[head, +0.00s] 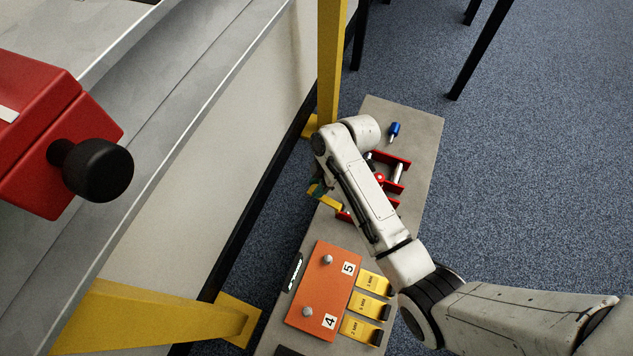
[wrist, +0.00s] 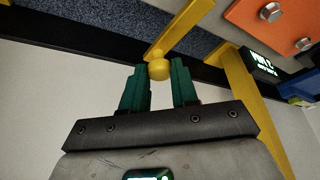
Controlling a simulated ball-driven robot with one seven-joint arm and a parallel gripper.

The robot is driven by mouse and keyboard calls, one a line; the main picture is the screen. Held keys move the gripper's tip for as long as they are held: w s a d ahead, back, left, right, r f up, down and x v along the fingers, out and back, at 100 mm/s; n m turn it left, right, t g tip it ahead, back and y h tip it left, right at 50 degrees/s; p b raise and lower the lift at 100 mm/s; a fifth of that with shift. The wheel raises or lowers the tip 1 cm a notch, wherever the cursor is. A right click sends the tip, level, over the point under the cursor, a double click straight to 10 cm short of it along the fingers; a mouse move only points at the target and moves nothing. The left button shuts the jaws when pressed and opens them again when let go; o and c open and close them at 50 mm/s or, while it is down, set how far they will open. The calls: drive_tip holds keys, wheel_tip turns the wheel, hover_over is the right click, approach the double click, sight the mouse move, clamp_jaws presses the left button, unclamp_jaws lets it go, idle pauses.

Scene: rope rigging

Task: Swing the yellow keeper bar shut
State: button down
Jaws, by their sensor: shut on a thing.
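The yellow keeper bar (head: 330,202) shows in the head view as a short yellow piece on the left of the red bracket (head: 392,168), sticking out past the left edge of the grey board. In the wrist view the bar (wrist: 183,27) runs up and right from a round yellow knob (wrist: 159,69) at its near end. My gripper (wrist: 159,80) has its green fingers on both sides of this knob, shut on it. In the head view my gripper (head: 316,190) shows only as a bit of green; my arm hides the rest and much of the bracket.
The grey board (head: 420,130) also bears an orange panel (head: 322,290) marked 5 and 4, several yellow tags (head: 370,307) and a blue-capped piece (head: 393,131). A yellow post (head: 331,60) and a pale wall (head: 225,150) stand close on the left. Carpet (head: 520,180) is open on the right.

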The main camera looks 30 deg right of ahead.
drive_tip(key=s+d+m+t+h+p, duration=0.3)
drive_tip(key=d+m+p, duration=0.5)
drive_tip(key=m+p, duration=0.5)
drive_tip(key=shift+d+m+h, duration=0.2)
drive_tip(key=shift+m+h, duration=0.7)
drive_tip(key=shift+m, duration=0.7)
drive_tip(key=c, duration=0.9)
unclamp_jaws()
drive_tip(key=shift+o, duration=0.2)
drive_tip(key=shift+r, duration=0.1)
drive_tip(key=p+v, duration=0.5)
drive_tip(key=v, duration=0.5)
drive_tip(key=shift+r, duration=0.25)
